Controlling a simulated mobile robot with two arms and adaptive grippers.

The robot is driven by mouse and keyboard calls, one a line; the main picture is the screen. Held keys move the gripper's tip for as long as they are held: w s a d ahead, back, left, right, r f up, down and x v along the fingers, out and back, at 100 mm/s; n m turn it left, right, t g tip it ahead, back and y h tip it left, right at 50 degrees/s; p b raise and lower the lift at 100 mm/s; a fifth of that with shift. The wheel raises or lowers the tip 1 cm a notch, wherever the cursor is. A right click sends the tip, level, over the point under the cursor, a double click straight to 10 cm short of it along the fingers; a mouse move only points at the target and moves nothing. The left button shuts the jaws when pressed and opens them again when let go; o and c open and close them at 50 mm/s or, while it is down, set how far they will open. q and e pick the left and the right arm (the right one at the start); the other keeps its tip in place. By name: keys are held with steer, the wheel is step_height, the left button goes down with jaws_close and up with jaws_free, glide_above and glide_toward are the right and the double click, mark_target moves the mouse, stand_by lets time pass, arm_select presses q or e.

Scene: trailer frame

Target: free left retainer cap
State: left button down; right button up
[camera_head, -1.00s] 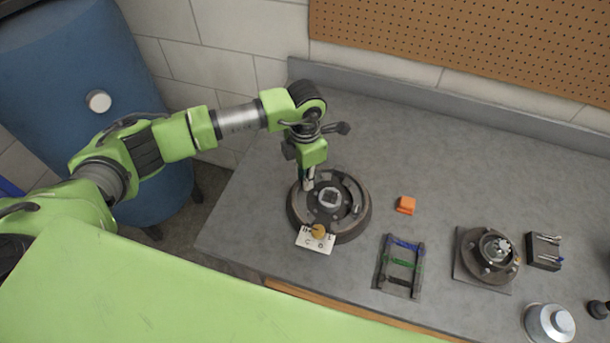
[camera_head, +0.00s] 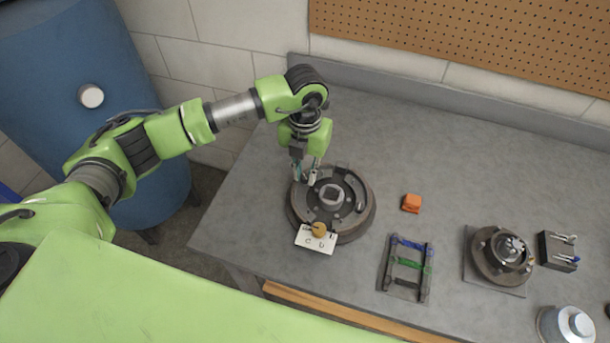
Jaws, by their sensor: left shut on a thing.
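My left gripper (camera_head: 305,178) points down at the drum's upper left rim. Its two fingers are shut on a small part there, which I take as the left retainer cap; the fingers mostly hide it. I cannot tell whether the cap is still seated on the drum. My right gripper is not in view.
A white card (camera_head: 308,239) with a brass knob (camera_head: 319,229) lies at the drum's front edge. To the right are an orange block (camera_head: 411,203), a rack with coloured bars (camera_head: 390,270), a second round assembly (camera_head: 484,262), a dark tool holder (camera_head: 556,252) and a metal canister (camera_head: 556,326).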

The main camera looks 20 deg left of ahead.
mark_target(305, 177)
arm_select(q)
steer(key=n+b, duration=0.2)
steer(key=n, duration=0.2)
steer(key=shift+n, duration=0.3)
steer(key=shift+n+b, duration=0.6)
steer(key=shift+n, duration=1.7)
steer(key=shift+r, duration=0.1)
steer(key=shift+w, duration=0.1)
steer(key=c, duration=1.9)
jaws_free()
step_height(305, 177, up, 12)
